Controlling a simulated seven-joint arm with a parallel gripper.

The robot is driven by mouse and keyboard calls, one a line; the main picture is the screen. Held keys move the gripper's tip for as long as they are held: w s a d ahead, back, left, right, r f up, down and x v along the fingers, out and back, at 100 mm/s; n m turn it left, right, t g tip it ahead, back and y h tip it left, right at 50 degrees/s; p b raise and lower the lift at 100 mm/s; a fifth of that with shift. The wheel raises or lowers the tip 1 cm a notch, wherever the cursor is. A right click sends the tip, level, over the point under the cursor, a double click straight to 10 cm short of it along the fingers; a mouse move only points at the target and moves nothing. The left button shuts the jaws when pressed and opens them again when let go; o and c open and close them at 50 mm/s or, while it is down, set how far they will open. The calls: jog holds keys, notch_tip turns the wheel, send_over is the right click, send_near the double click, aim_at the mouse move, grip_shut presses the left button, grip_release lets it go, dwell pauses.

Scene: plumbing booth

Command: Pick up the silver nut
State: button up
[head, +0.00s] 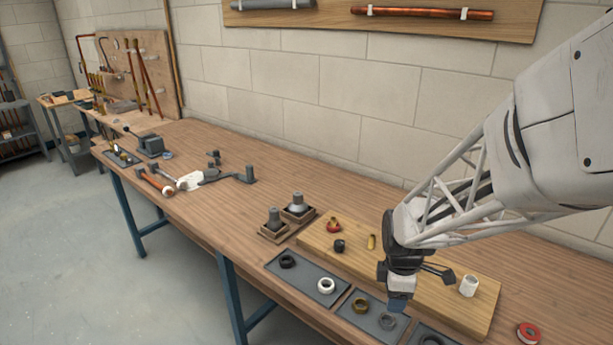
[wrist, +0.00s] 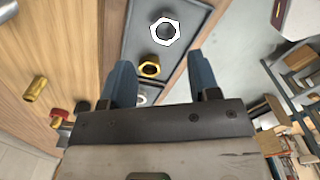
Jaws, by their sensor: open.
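The silver nut (head: 387,322) lies on a dark grey tray (head: 345,310) at the front edge of the bench, beside a brass nut (head: 361,305). My gripper (head: 398,304) hangs above and close to the silver nut, pointing down. In the wrist view its two blue fingers (wrist: 160,84) are spread with nothing held.
A wooden board (head: 310,240) behind the trays carries a red-handled valve (head: 333,226), a black fitting (head: 339,246), a brass fitting (head: 372,242) and a white cylinder (head: 469,286). A red tape roll (head: 529,333) lies at right. The bench middle left of the wooden boxes (head: 272,235) is largely clear.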

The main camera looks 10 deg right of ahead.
aim_at(386, 321)
jog(key=shift+f, duration=0.1)
jog(key=shift+f, duration=1.2)
jog(key=shift+f, duration=0.1)
jog(key=shift+a+f, duration=0.15)
jog(key=shift+f, duration=2.35)
jog(key=shift+c, duration=0.5)
jog(key=c, duration=0.7)
